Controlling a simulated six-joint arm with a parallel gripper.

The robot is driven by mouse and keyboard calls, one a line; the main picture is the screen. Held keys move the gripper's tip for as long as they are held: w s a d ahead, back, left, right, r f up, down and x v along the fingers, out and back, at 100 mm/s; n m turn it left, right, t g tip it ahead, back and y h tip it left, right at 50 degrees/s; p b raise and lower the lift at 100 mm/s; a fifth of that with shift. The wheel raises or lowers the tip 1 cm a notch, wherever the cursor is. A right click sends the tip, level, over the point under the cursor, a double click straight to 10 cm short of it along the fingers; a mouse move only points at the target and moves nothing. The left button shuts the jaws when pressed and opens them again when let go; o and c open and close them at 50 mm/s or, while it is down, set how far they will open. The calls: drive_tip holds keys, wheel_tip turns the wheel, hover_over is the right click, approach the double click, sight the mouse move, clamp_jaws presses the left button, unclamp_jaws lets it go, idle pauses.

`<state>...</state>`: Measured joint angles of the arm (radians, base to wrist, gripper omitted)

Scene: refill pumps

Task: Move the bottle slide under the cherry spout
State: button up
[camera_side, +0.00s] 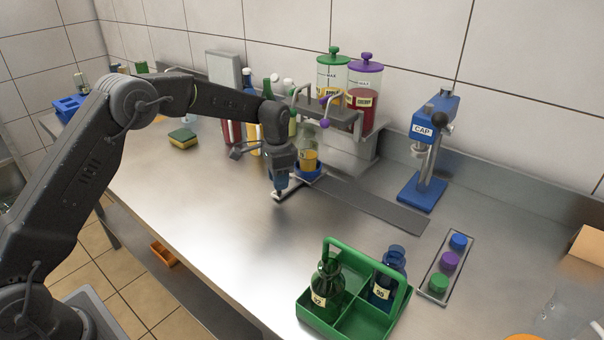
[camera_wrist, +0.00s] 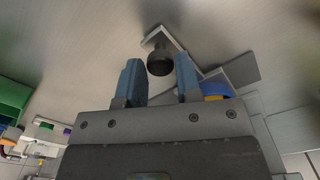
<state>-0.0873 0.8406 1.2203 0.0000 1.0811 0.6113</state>
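The bottle slide has a blue round holder (camera_side: 307,173) on a dark flat rail (camera_side: 375,205). A clear bottle (camera_side: 309,158) with some yellow liquid stands in the holder, under the spout unit. The holder's blue rim also shows in the wrist view (camera_wrist: 217,88). The cherry jar (camera_side: 365,98) has a purple lid and red contents, with a purple knob (camera_side: 325,123) below it. My gripper (camera_side: 280,190) points down, left of the holder. In the wrist view its blue fingers (camera_wrist: 158,78) are apart, with a dark round knob (camera_wrist: 160,63) on a pale bar between them, with small gaps showing.
A green-lidded jar (camera_side: 334,78) stands beside the cherry jar. A blue CAP press (camera_side: 429,150) stands to the right. A green crate (camera_side: 352,312) with two bottles and a tray of coloured caps (camera_side: 447,264) are nearer. Bottles (camera_side: 250,110) stand behind my arm. The front left counter is clear.

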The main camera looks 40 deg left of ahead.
drive_tip(key=c, duration=0.3)
drive_tip(key=shift+d, duration=3.05)
drive_tip(key=shift+c, duration=0.2)
drive_tip(key=shift+d, duration=1.75)
drive_tip(key=o, duration=0.9)
drive_tip(key=shift+c, duration=0.2)
wheel_tip(320, 180, up, 14)
